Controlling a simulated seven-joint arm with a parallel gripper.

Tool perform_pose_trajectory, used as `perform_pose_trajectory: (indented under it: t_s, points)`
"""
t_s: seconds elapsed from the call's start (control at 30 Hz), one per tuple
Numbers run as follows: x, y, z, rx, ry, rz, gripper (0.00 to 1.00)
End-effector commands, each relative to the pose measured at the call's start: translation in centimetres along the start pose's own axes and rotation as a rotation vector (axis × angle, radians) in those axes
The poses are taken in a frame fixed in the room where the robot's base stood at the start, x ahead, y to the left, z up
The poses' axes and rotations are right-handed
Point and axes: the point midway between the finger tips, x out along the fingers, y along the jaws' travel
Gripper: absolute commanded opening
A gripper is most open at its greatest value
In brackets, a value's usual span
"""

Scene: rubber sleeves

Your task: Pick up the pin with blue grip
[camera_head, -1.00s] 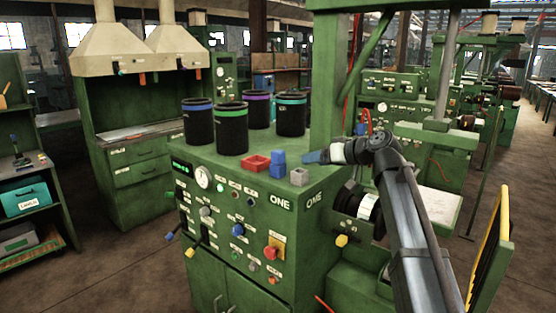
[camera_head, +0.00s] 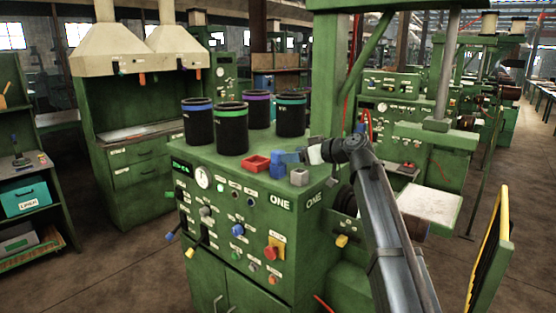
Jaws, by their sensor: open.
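A small upright blue piece (camera_head: 277,165), which looks like the blue grip, stands on top of the green machine cabinet (camera_head: 250,180), between a red tray and a grey block. No bare pin shaft can be made out. My gripper (camera_head: 290,157) reaches in from the right at the height of the blue piece. Its bluish fingers are open and overlap the right side of the blue piece in the picture. I cannot tell whether they touch it or lie around it.
The red tray (camera_head: 256,164) is just left of the blue piece, and the grey block (camera_head: 299,177) is just right and nearer. Several dark cylinders with coloured rims, one green-rimmed (camera_head: 231,130), stand behind. A green column (camera_head: 328,75) rises at the back right.

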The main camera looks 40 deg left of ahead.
Motion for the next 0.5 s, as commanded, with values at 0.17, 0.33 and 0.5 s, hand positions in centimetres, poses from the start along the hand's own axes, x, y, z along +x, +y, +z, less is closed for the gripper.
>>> perform_pose_trajectory:
  t_s: [0.17,0.33,0.5]
  points:
    - [2.0,0.1,0.0,0.001,-0.001,0.001,0.68]
    - [2.7,-0.1,0.1,0.000,-0.001,0.000,0.68]
    - [4.6,-0.2,0.1,0.001,-0.001,0.001,0.68]
